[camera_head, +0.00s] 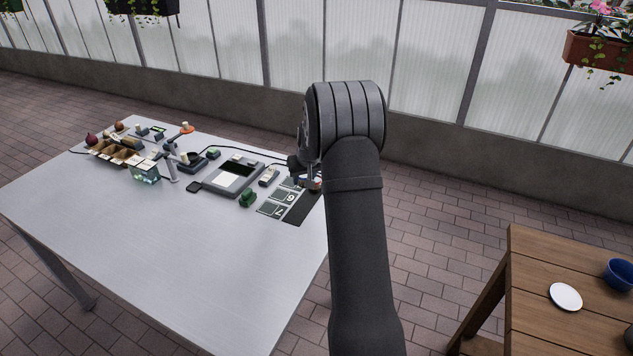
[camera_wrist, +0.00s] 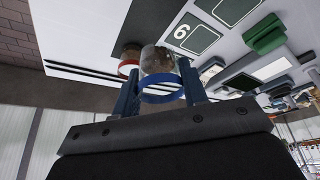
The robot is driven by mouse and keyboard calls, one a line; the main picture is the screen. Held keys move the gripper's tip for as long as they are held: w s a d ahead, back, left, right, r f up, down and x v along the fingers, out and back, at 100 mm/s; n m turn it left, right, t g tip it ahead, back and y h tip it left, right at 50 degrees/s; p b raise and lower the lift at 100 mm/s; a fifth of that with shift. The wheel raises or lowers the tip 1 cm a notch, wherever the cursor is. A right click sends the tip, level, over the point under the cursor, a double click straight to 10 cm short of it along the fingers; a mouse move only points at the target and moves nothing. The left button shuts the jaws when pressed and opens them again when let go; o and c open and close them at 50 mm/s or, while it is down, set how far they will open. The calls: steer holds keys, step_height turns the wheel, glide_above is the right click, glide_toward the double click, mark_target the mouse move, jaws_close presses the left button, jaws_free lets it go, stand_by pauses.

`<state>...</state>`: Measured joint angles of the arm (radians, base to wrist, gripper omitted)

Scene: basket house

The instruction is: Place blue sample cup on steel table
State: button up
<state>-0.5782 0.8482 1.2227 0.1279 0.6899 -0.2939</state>
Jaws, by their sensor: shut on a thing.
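The blue sample cup (camera_wrist: 160,62) is a small clear cup with a blue ring and brownish contents. In the wrist view it sits between the two fingers of my gripper (camera_wrist: 160,88), which is shut on it. In the head view my gripper (camera_head: 304,180) is over the right edge of the steel table (camera_head: 150,240), by the numbered cards; my arm hides most of it, and I cannot make out the blue cup there. Whether the cup touches the surface below is unclear. A similar cup with a red ring (camera_wrist: 129,62) is close beside it in the wrist view.
Numbered dark cards (camera_head: 277,209) lie near my gripper, with a green object (camera_head: 248,198) left of them. A grey device (camera_head: 233,177), a small glass tank (camera_head: 146,173) and a sectioned box (camera_head: 116,153) stand farther left. The table's front is clear. A wooden table (camera_head: 540,285) stands right.

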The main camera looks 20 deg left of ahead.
mark_target(304, 200)
steer(key=shift+f, duration=3.2)
steer(key=shift+f, duration=0.45)
steer(key=o, duration=1.1)
steer(key=shift+o, duration=0.2)
steer(key=v, duration=1.7)
steer(key=shift+r, duration=0.2)
steer(key=shift+d+f, duration=0.1)
steer(key=x, duration=1.7)
steer(key=shift+f, duration=0.15)
